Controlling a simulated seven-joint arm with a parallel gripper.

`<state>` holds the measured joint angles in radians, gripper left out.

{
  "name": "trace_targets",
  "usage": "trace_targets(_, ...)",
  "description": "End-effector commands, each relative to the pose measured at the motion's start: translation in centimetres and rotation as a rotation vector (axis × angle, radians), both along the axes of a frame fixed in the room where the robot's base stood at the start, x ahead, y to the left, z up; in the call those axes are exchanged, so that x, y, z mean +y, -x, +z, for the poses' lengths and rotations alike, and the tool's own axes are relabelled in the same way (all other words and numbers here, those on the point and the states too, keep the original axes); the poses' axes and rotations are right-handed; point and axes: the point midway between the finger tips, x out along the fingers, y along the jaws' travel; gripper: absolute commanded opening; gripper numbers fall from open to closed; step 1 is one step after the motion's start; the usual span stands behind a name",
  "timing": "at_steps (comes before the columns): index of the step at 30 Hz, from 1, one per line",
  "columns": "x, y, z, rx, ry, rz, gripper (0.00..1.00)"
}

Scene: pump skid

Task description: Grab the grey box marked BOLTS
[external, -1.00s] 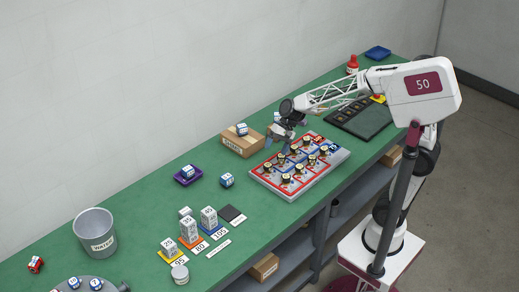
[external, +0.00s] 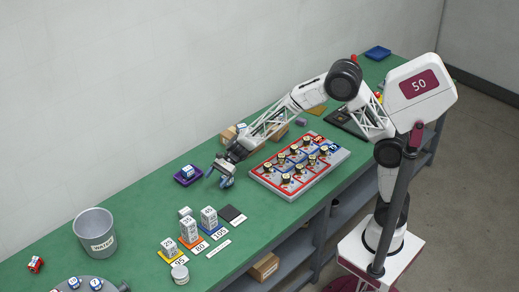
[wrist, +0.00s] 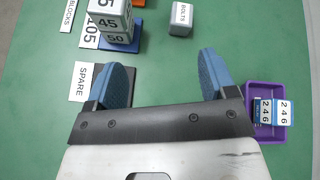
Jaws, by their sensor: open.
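The grey box marked BOLTS (wrist: 181,18) stands on the green bench near the top of the wrist view. In the external view it shows as a small pale box (external: 185,212) behind the numbered blocks; its marking is too small to read there. My gripper (wrist: 160,66) is open, with its two blue fingers apart and only green bench seen between them. The box is beyond the fingertips and untouched. In the external view my gripper (external: 217,179) is over the bench, right of the purple tray and behind and to the right of the box.
A purple tray (wrist: 267,137) holding a numbered cube (wrist: 272,112) is right of my gripper. Numbered blocks (wrist: 112,25) stand left of the box, near a SPARE label (wrist: 88,80). A bucket (external: 95,233) is farther left. Bench between gripper and box is clear.

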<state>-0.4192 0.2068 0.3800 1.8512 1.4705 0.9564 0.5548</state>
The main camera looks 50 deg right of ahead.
Motion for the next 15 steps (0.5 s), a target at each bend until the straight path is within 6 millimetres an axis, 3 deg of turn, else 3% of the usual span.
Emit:
trace_targets(3, 2.9, -1.2, -2.7, 0.074, -0.034, -0.050, 0.78)
trace_targets(9, 6.9, -2.8, -6.5, 0.180, -0.083, -0.131, 0.78)
trace_targets(15, 9.0, -3.6, -8.6, 0.240, -0.111, -0.178, 0.78)
